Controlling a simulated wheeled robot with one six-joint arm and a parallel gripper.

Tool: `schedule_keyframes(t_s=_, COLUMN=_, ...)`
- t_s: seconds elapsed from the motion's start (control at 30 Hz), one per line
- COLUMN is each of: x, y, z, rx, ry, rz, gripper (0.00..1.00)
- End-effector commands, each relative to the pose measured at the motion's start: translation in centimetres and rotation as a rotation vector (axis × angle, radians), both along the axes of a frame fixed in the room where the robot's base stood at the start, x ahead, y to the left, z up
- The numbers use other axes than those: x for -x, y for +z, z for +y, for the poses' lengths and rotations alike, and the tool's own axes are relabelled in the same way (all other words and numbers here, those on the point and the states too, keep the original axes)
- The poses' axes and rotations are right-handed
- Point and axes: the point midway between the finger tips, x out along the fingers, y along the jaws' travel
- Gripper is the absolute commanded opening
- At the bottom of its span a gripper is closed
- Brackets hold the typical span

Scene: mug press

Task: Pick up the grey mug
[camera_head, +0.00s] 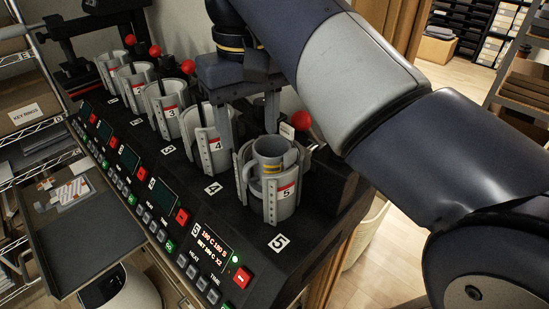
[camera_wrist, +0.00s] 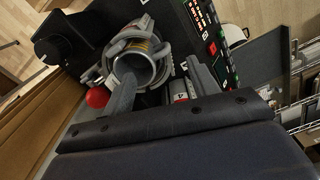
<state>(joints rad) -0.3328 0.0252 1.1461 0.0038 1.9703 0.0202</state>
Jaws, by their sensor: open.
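The grey mug (camera_head: 269,150), with a yellow band, stands in the grey clamp of press station 5 (camera_head: 284,207) in the head view. The clamp wraps its sides and hides its lower part. In the wrist view I look into the mug's open mouth (camera_wrist: 139,66). My gripper (camera_head: 248,128) is open and points down at station 5, close above the mug. In the wrist view my gripper's fingers (camera_wrist: 163,78) are spread; one overlaps the mug's mouth and the other is to the right, beside the clamp. I cannot tell whether either finger touches the mug.
More clamps, such as station 4's (camera_head: 206,145), run in a row to the back left. Red knobs, including one (camera_head: 301,120) by station 5, stick up behind them. The control panel (camera_head: 208,252) lines the front, with a grey tray (camera_head: 88,235) at its left.

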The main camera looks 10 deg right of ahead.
Motion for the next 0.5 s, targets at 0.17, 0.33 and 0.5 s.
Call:
schedule_keyframes(t_s=0.17, x=0.1, y=-2.6, z=0.0, rx=0.001, ry=0.0, rz=0.002, gripper=0.57)
schedule_keyframes(t_s=0.33, x=0.1, y=-4.0, z=0.0, rx=0.0, ry=0.0, rz=0.001, gripper=0.57)
schedule_keyframes(t_s=0.5, x=0.1, y=-5.1, z=0.0, rx=0.001, ry=0.0, rz=0.002, gripper=0.57)
